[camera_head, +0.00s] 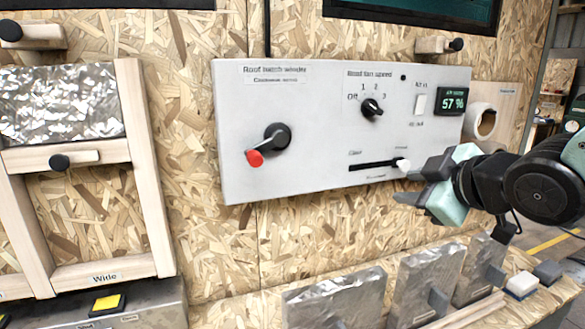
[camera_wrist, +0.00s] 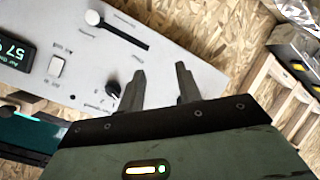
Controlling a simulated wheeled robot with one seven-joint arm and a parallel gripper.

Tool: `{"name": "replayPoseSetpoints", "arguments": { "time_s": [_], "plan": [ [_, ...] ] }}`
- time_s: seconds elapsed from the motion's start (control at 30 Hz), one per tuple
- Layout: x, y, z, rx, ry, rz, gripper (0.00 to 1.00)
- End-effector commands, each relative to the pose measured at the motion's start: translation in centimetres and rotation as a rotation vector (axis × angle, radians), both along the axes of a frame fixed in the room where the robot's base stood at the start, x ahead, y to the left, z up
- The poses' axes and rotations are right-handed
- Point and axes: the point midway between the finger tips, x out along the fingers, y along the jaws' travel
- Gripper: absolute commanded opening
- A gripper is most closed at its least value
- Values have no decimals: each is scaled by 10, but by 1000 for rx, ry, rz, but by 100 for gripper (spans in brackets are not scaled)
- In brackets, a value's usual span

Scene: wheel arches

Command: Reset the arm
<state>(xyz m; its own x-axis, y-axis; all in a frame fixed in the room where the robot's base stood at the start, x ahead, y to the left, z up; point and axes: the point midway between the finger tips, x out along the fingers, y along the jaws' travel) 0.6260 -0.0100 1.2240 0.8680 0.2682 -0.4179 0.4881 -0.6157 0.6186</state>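My gripper (camera_head: 402,186) is at the right of the picture, in front of the lower right of a white control panel (camera_head: 240,110). The wrist view shows its two fingers (camera_wrist: 160,82) apart with nothing between them. The white slider knob (camera_head: 402,164) is at the right end of its black slot, close to the fingertips in the head view. In the wrist view the slider knob (camera_wrist: 93,17) is up and left of the fingers, clear of them. The black fan dial (camera_wrist: 113,90) shows beside the left finger.
The panel also carries a red-tipped crank (camera_head: 268,145), the fan dial (camera_head: 371,108), a white rocker switch (camera_head: 420,104) and a display (camera_head: 452,104) reading 57 %. Metal-faced blocks (camera_head: 335,300) stand below. A wooden frame (camera_head: 150,170) is at left. Bare chipboard lies between.

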Motion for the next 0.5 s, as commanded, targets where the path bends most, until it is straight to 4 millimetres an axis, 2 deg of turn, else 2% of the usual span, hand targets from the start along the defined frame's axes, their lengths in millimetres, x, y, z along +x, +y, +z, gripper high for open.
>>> {"name": "replayPoseSetpoints", "arguments": {
  "time_s": [0.03,0.17,0.2,0.3,0.4,0.5],
  "plan": [
    [-16,18,-25,24,133,-10,35],
    [-71,49,-82,55,480,-83,35],
    [-92,56,-96,53,582,-109,35],
    [-145,68,-122,25,811,-174,35],
    [-189,73,-137,-18,982,-234,35],
    [-220,74,-142,-57,1088,-277,35]
  ]
}}
